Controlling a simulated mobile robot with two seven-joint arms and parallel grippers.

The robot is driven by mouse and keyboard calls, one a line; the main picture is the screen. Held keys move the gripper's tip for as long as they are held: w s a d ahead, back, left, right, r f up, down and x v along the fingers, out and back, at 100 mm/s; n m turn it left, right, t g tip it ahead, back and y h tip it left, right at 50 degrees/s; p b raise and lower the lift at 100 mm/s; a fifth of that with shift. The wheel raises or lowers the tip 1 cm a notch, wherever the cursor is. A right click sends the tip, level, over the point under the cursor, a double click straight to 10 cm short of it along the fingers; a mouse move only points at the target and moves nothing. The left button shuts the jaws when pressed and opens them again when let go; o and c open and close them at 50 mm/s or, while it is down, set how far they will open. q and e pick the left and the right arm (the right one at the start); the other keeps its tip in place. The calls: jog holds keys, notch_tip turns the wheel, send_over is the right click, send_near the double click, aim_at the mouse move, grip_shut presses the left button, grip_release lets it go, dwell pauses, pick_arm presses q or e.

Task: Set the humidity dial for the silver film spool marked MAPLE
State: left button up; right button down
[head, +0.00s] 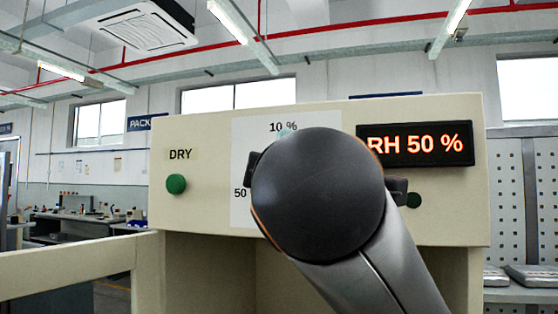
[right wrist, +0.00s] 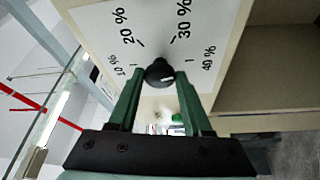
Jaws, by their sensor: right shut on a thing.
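The humidity dial is a small black knob (right wrist: 159,73) on a white scale plate (right wrist: 120,25) in the right wrist view. My right gripper (right wrist: 160,80) is shut on this knob, one green finger on each side. The plate reads 10 %, 20 %, 30 % and 40 % around the knob. A pale mark shows on the knob, but I cannot tell which value it points at. In the head view my right arm hides the knob and much of the plate (head: 241,135). The lit display (head: 415,144) reads RH 50 %. I see no silver film spool and no left gripper.
The cream panel (head: 210,225) bears a green button (head: 176,184) under the label DRY (head: 180,154). An open recess lies below the panel. Shelving (head: 525,210) stands at the right, and workbenches stand far left.

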jog(key=shift+a+r+n+g+h+p, duration=0.15)
jog(key=shift+n+g+p, duration=0.4)
jog(key=shift+n+p, duration=0.6)
jog(key=shift+d+r+n+g+h+p, duration=0.15)
jog(key=shift+n+g+p, duration=0.35)
jog(key=shift+n+p, duration=0.65)
jog(key=shift+a+r+n+g+h+p, duration=0.15)
jog(key=shift+n+g+p, duration=0.4)
jog(key=shift+n+p, duration=0.6)
jog(key=shift+n, duration=0.35)
jog(key=shift+c, duration=1.7)
grip_release()
jog(key=shift+s+b, duration=0.1)
jog(key=shift+b, duration=0.2)
